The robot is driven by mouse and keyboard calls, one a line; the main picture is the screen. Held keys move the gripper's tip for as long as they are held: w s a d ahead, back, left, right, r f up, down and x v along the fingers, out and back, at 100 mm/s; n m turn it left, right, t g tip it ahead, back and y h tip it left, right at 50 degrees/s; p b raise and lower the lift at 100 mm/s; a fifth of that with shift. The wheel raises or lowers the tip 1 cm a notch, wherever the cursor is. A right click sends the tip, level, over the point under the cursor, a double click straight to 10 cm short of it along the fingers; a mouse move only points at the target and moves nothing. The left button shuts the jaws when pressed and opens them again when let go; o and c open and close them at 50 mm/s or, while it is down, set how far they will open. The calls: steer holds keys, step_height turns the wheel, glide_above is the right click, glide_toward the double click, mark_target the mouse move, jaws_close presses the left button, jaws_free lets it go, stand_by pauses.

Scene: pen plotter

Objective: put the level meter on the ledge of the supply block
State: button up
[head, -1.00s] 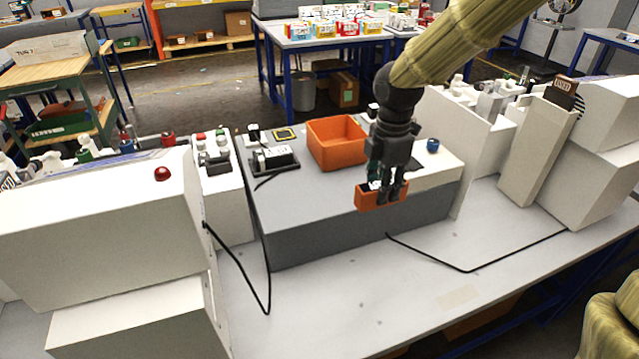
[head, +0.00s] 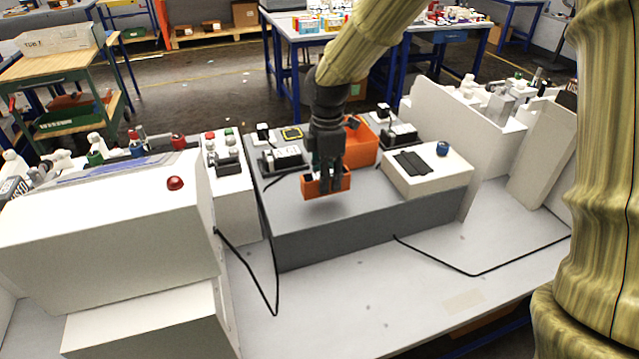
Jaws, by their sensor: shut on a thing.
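My gripper (head: 328,188) points down and is shut on a small orange box-shaped thing, which I take to be the level meter (head: 312,187). It is held above the grey platform (head: 300,217), with a shadow under it, apart from the surface. The fingers hide part of its front. A white block (head: 428,183) with dark strips and a blue knob (head: 442,148) stands to the right on the platform. I cannot tell for sure which block is the supply block, or which surface is its ledge.
An orange bin (head: 363,150) stands just behind my gripper. Small black-and-white devices (head: 283,158) sit at the back left of the platform. A white housing with a red button (head: 175,183) is at left. Black cables (head: 470,270) lie on the bench in front.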

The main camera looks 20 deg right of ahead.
steer(key=shift+w+a, duration=0.4)
steer(key=shift+a, duration=0.15)
steer(key=shift+a+f+p, duration=0.15)
steer(key=shift+f+p, duration=0.15)
steer(key=shift+f, duration=0.05)
steer(key=shift+w+f, duration=0.1)
steer(key=shift+f, duration=1.4)
steer(key=shift+p, duration=0.3)
steer(key=o, duration=1.1)
steer(key=shift+f, duration=0.1)
step_height(320, 180, up, 12)
steer(key=shift+r+b, duration=0.15)
steer(key=shift+b, duration=0.5)
